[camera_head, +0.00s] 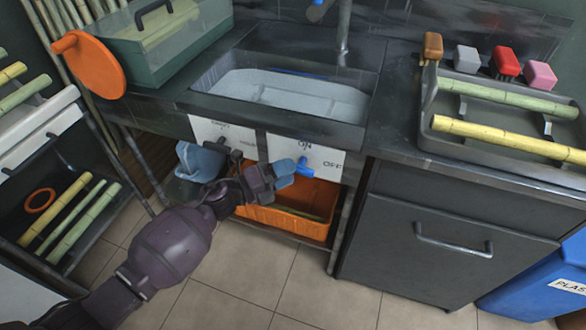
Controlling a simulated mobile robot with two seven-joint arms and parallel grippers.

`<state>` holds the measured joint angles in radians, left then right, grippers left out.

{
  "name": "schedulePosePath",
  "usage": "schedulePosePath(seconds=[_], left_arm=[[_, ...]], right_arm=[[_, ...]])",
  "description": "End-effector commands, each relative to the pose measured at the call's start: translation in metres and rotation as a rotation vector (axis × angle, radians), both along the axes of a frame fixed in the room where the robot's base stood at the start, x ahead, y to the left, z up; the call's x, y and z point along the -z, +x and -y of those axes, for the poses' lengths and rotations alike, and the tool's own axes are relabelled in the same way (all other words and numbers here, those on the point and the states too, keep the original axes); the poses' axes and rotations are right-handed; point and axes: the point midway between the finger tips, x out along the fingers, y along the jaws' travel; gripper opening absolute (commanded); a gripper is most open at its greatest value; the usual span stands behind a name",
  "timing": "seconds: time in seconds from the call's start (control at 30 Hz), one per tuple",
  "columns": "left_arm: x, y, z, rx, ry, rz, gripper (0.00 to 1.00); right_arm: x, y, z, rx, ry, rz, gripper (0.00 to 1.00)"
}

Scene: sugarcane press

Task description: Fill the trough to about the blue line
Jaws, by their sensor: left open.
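The trough (372,82) is the dark basin in the counter, with pale grey-blue water (290,97) in it. A short stretch of blue line (312,76) shows on its far wall, just above the water's edge. Below the trough, a white panel (325,158) marked ON and OFF carries a blue valve handle (303,167). My left gripper (285,175) is open and empty just left of the handle; whether it touches the handle I cannot tell. A metal spout (342,28) stands behind the trough; no stream is clear. My right gripper is out of view.
A second panel (215,130) with a dark handle is at left. An orange crate (290,222) and a blue-grey jug (198,160) are below. A tray of canes (432,100) lies at right, a press with an orange disc (92,68) at left. The floor in front is clear.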

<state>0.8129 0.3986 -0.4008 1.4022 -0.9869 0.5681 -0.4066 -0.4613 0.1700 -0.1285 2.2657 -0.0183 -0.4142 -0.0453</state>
Motion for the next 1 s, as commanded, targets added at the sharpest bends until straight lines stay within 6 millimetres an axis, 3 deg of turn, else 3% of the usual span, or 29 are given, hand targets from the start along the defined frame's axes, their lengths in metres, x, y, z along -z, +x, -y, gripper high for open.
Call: schedulePosePath(seconds=[0.2, 0.57, 0.87, 1.0], left_arm=[[0.0, 0.008, 0.016, 0.0, 0.0, -0.001, 0.47], [-0.001, 0.01, 0.019, 0.0, 0.0, 0.0, 0.46], [-0.001, 0.01, 0.018, 0.0, 0.0, 0.0, 0.0], [0.002, 0.009, 0.019, 0.001, -0.023, -0.011, 0.0]], right_arm=[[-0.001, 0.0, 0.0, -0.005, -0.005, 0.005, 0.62], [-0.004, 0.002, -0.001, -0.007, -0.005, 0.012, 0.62], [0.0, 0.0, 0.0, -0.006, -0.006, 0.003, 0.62], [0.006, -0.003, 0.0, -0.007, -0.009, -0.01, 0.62]])
